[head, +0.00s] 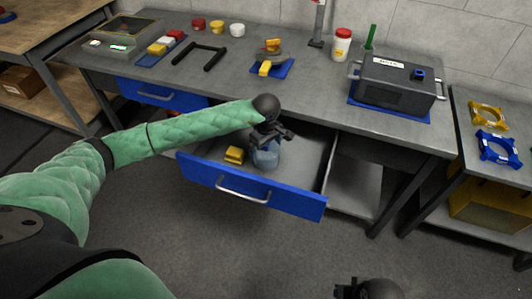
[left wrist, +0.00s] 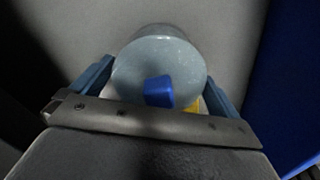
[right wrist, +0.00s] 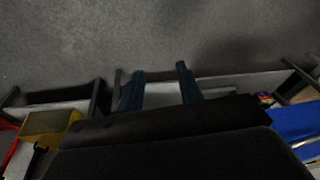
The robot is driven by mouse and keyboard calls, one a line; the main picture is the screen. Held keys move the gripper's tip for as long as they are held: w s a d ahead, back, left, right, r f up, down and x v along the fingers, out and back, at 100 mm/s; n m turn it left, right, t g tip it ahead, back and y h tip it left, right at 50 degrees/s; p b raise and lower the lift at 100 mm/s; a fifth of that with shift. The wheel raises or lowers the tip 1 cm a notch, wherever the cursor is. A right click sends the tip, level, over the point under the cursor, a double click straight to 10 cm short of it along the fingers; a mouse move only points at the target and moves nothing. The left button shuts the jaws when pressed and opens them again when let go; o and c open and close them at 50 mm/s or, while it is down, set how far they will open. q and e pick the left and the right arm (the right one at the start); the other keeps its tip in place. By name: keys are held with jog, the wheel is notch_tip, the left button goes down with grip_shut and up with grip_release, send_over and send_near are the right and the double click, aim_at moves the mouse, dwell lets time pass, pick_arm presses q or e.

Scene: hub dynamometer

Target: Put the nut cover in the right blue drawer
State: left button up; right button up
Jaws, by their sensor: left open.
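The right blue drawer (head: 240,190) stands pulled out under the bench. A pale grey-blue round piece (head: 265,158), which seems to be the nut cover, is in it below my left gripper (head: 268,146). In the left wrist view this piece (left wrist: 160,58) is between the two fingers, with a blue knob-like part (left wrist: 159,91) in front of its face. The left gripper is open, with its fingers on either side of the piece. My right gripper (right wrist: 160,68) is open and empty over the floor, low and right of the drawer.
A yellow block (head: 234,155) lies in the drawer, left of the round piece. The left blue drawer (head: 160,95) is shut.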

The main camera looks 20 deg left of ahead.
pick_arm(q)
notch_tip(320, 180, up, 9)
jog(key=shift+f+b, duration=0.15)
jog(key=shift+b, duration=0.85)
jog(key=shift+r, duration=0.6)
pick_arm(e)
jog(key=w+a+f+t+y, duration=0.1)
jog(key=a+f, duration=0.3)
jog(key=shift+w+f, duration=0.15)
jog(key=shift+f, duration=0.1)
